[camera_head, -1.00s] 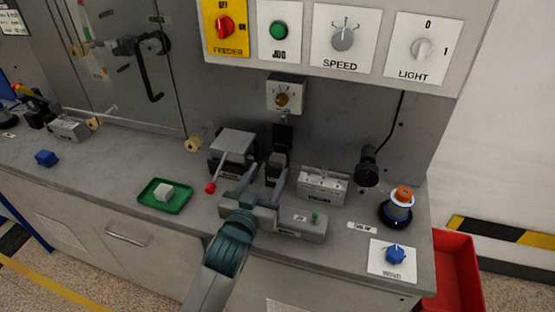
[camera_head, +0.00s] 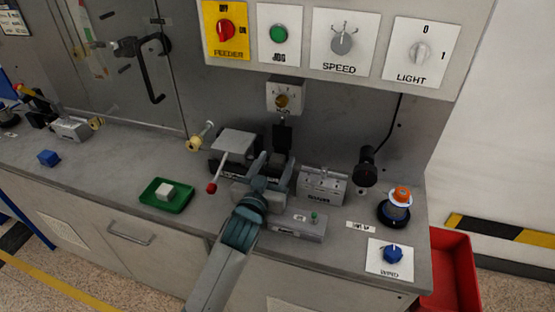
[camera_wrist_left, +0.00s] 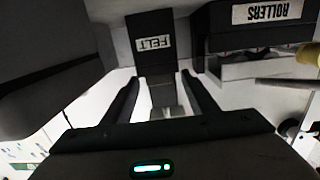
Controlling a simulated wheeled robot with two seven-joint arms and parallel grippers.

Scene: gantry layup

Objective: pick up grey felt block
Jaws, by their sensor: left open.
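My left gripper (camera_head: 276,163) is open at the middle of the bench, in front of a black upright holder (camera_head: 283,138). In the left wrist view that holder (camera_wrist_left: 153,50) carries a FELT label. A small grey block (camera_wrist_left: 163,96), which looks like the felt block, shows between the spread fingers of my left gripper (camera_wrist_left: 160,84). I cannot tell whether either finger touches it. In the head view the fingers largely hide this block. My right gripper is not in view.
The grey-topped device with a red-knobbed lever (camera_head: 212,188) is close left of my gripper. A grey labelled box (camera_head: 321,186) stands close right. A ROLLERS-labelled unit (camera_wrist_left: 250,30) is in the wrist view.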

